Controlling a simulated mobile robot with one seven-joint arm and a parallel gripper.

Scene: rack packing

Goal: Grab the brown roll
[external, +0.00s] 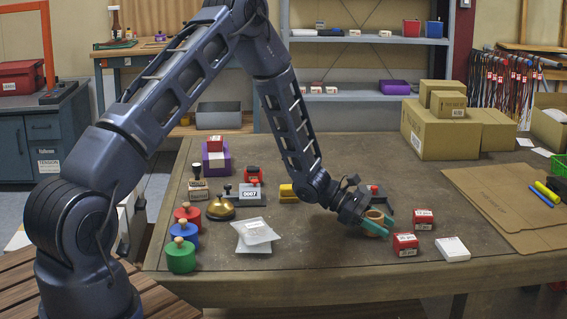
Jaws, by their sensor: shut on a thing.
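The brown roll (374,216) is a small tan-brown ring near the front right of the workbench (330,255). My gripper (378,222), with teal fingers, reaches down to it from the upper left. The fingers are shut on the roll, one on its near side and one on its right side. Part of the roll is hidden by the fingers. I cannot tell whether the roll still touches the bench.
Red-and-white boxes (405,245) and a white box (453,249) lie close to the right. A dark object with a red top (375,192) is just behind. Cartons (440,135) are behind right.

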